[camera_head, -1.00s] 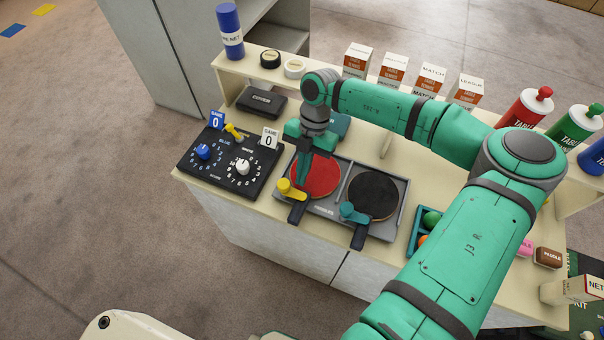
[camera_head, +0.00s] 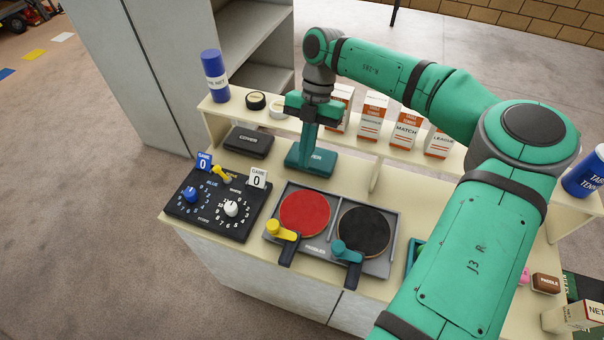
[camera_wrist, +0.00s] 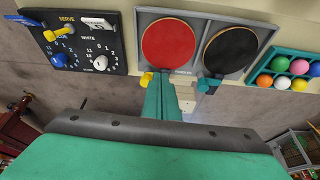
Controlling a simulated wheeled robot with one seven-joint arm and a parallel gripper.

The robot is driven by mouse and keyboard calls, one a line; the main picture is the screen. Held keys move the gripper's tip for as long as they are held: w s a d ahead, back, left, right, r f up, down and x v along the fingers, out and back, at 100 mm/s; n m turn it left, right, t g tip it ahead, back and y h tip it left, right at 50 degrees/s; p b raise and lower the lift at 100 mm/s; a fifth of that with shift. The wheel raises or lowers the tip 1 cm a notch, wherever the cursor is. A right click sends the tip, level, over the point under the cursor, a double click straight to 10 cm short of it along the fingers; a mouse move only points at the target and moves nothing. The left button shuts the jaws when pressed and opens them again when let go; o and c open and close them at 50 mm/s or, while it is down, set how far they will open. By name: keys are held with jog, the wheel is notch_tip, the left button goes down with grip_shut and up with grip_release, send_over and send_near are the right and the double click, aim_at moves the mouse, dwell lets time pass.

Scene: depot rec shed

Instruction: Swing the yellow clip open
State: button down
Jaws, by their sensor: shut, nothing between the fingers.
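The yellow clip (camera_head: 283,231) sits at the front left of the grey paddle tray (camera_head: 324,228). It lies across the dark handle of the red paddle (camera_head: 304,212), its thick knob end to the left. In the wrist view the yellow clip (camera_wrist: 147,79) shows partly, beside my fingers. My fingers also show in the wrist view (camera_wrist: 162,97), hiding part of the tray edge.
A teal clip (camera_head: 346,250) lies across the black paddle's (camera_head: 364,231) handle. A scoreboard (camera_head: 217,204) with dials stands left of the tray. A shelf with cartons (camera_head: 372,116) runs behind. Several balls (camera_wrist: 281,64) sit right of the tray.

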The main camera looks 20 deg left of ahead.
jog(key=v, duration=0.4)
jog(key=shift+w+r, duration=0.15)
jog(key=shift+r, duration=0.15)
